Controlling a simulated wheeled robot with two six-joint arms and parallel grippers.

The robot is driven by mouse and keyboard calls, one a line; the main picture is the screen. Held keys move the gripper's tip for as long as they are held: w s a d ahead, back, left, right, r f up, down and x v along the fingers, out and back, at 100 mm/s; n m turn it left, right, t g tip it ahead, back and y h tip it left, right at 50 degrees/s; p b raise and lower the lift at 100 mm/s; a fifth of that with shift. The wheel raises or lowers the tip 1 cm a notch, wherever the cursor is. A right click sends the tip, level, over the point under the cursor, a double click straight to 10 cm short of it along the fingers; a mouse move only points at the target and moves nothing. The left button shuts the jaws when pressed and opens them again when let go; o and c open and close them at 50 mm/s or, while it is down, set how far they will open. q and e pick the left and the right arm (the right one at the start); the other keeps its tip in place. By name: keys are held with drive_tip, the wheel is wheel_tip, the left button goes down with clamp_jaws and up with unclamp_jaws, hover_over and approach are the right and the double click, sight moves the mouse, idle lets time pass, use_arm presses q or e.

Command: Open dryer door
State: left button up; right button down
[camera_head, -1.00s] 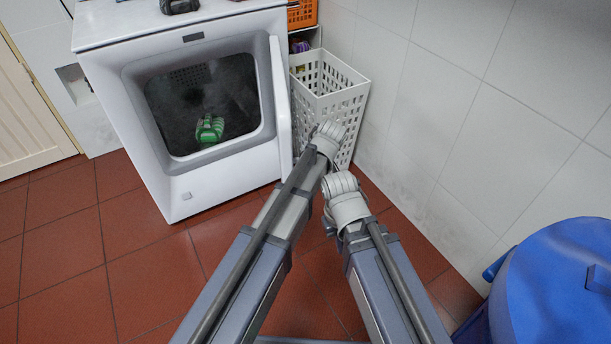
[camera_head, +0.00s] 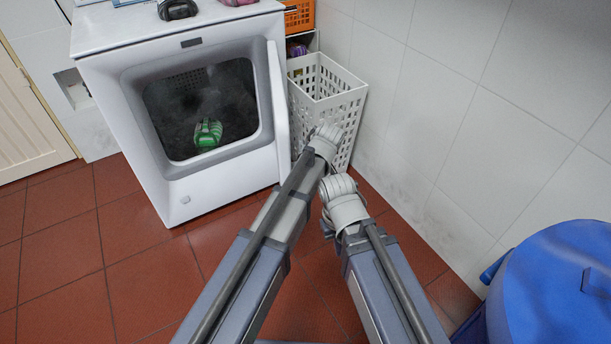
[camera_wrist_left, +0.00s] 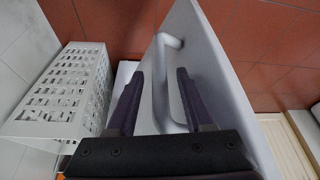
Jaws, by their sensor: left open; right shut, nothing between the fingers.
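The white dryer (camera_head: 165,196) stands at the upper left with its dark drum opening exposed. Its door (camera_head: 278,100) is swung wide open and shows nearly edge-on at the right of the opening. In the left wrist view, the door's white face (camera_wrist_left: 211,65) carries a grey bar handle (camera_wrist_left: 160,85). My left gripper (camera_wrist_left: 160,75) is open, with the handle between its two dark fingers; contact is unclear. In the head view its fingers are hidden beyond my left arm's wrist. My right gripper (camera_head: 338,184) is shut and empty, lower right of the door; its fingers are hard to make out.
A green item (camera_head: 208,133) lies inside the drum. A white slotted basket (camera_head: 325,90) stands close beside the door, against the tiled wall. An orange crate (camera_head: 299,16) is behind it. A blue lidded bin (camera_head: 560,285) is at lower right. The left floor is clear.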

use_arm(q)
wheel_tip(320, 180, up, 10)
drive_tip(key=p, duration=0.8)
drive_tip(key=shift+w+f+p, duration=0.15)
drive_tip(key=shift+f+p, duration=0.1)
drive_tip(key=shift+p, duration=0.15)
drive_tip(key=shift+f, duration=0.1)
drive_tip(key=shift+c, duration=0.4)
